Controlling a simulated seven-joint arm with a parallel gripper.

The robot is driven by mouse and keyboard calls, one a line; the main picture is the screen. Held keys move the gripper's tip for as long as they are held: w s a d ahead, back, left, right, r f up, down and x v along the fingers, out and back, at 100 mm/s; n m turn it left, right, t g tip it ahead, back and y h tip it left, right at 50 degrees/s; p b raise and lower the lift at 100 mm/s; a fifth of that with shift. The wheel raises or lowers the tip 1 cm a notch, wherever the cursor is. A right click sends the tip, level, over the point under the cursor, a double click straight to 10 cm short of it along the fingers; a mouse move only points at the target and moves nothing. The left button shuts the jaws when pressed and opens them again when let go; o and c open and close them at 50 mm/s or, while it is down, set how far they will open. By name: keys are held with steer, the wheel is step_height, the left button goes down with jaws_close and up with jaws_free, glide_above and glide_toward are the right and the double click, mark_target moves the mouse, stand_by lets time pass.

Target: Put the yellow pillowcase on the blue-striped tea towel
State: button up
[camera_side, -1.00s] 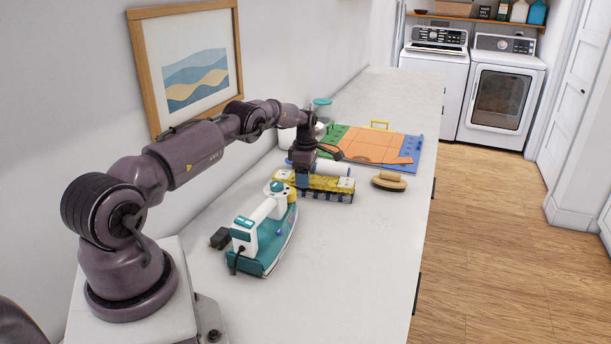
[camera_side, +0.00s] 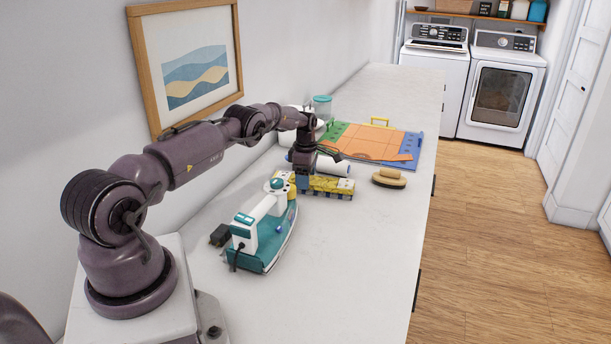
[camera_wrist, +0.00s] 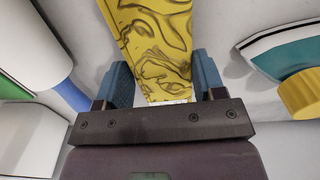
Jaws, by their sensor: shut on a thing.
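The yellow pillowcase (camera_side: 326,184) is a long flat bundle low over the white counter, just behind the iron. In the wrist view the pillowcase (camera_wrist: 158,40) is yellow with dark swirls. My gripper (camera_side: 303,185) is shut on its near end, with the blue fingers on both sides of it, as the wrist view shows (camera_wrist: 163,84). A dark and pale patterned edge shows along the pillowcase's lower front side. I cannot tell whether this is the blue-striped tea towel, and no other towel is plainly in view.
A teal and white iron (camera_side: 262,235) stands close in front. A white roll (camera_side: 334,165) lies behind the pillowcase, and a wooden brush (camera_side: 389,179) is to its right. An orange, blue and green folding board (camera_side: 375,142) lies beyond. The counter's front right is clear.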

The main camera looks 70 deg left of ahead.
steer(key=shift+f, duration=0.1)
steer(key=o, duration=1)
